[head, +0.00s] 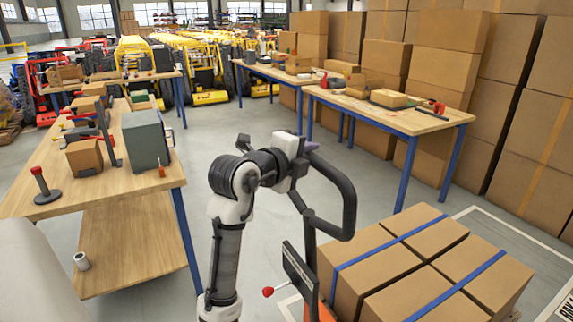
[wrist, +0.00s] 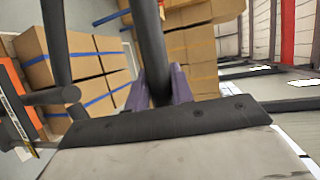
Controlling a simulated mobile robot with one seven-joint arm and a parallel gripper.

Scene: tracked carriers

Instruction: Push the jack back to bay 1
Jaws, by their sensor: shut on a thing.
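The jack (head: 318,308) is a pallet jack with an orange body, a black looped handle (head: 347,195) and a red-knobbed lever. It stands at the lower middle of the head view, bearing several cartons (head: 365,262) bound with blue straps. My gripper (head: 309,149) is at the top of the handle loop. In the wrist view, its purple fingers (wrist: 163,88) are shut around the black handle bar (wrist: 149,40). A white floor line (head: 520,237) and partly cut-off dark lettering (head: 567,306) show at the right; I cannot read the bay number.
A wooden workbench (head: 150,182) with a grey box and tools stands close on the left. Another blue-legged bench (head: 437,122) stands behind the load. Tall carton stacks (head: 540,135) line the right. Grey floor (head: 200,140) is open between the benches.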

